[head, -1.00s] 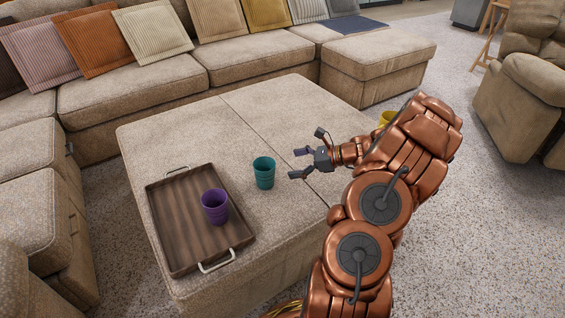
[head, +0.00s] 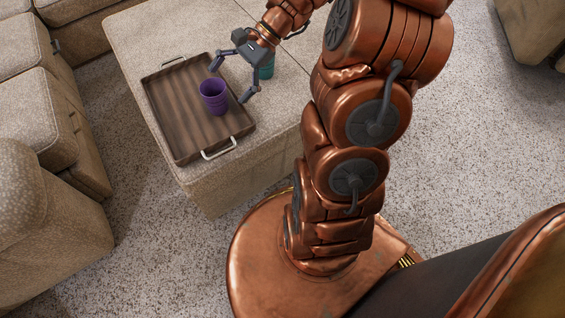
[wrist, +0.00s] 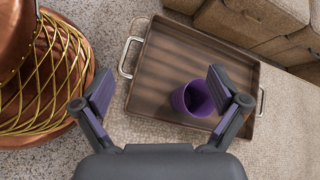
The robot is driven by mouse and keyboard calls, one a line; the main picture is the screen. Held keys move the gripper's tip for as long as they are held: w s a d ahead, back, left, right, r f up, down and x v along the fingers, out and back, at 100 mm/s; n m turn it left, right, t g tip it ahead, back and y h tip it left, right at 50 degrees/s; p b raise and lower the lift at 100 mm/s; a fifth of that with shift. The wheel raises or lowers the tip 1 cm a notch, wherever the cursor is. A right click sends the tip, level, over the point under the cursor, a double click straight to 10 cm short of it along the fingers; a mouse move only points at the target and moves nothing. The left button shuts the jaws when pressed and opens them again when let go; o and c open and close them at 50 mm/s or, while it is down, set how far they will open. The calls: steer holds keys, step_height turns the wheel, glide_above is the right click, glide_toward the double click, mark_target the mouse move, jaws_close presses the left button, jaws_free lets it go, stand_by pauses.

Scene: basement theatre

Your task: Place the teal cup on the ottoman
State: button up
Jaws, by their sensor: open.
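The teal cup (head: 267,70) stands on the beige ottoman (head: 145,35), right of the tray, partly hidden behind my gripper in the head view. It does not show in the wrist view. My gripper (head: 229,83) is open and empty, between the teal cup and a purple cup, its fingers pointing toward the tray. In the wrist view the open fingers (wrist: 160,88) have the purple cup (wrist: 193,99) beyond them, near the right finger. I cannot tell whether a finger touches it.
The purple cup (head: 213,97) stands upright in a dark wooden tray (head: 185,150) with metal handles, on the ottoman's left part. A sectional sofa (head: 40,105) lines the left side. Open carpet (head: 480,130) lies to the right.

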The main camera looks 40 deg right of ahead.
steer(key=s+a+r+n+g+h, duration=0.1)
steer(key=s+a+n+g+h, duration=0.1)
steer(key=s+a+n, duration=0.3)
steer(key=s+a+r+n+g+h, duration=0.1)
steer(key=s+a+n+g+h, duration=0.15)
steer(key=s, duration=0.55)
steer(key=s+d+n+h, duration=0.2)
steer(key=s+n+h, duration=0.3)
steer(key=s, duration=0.7)
steer(key=shift+s+d+r+n+h, duration=0.15)
steer(key=shift+s+d+n+h, duration=0.25)
steer(key=shift+n, duration=0.85)
steer(key=shift+w+g, duration=0.1)
steer(key=shift+g, duration=0.15)
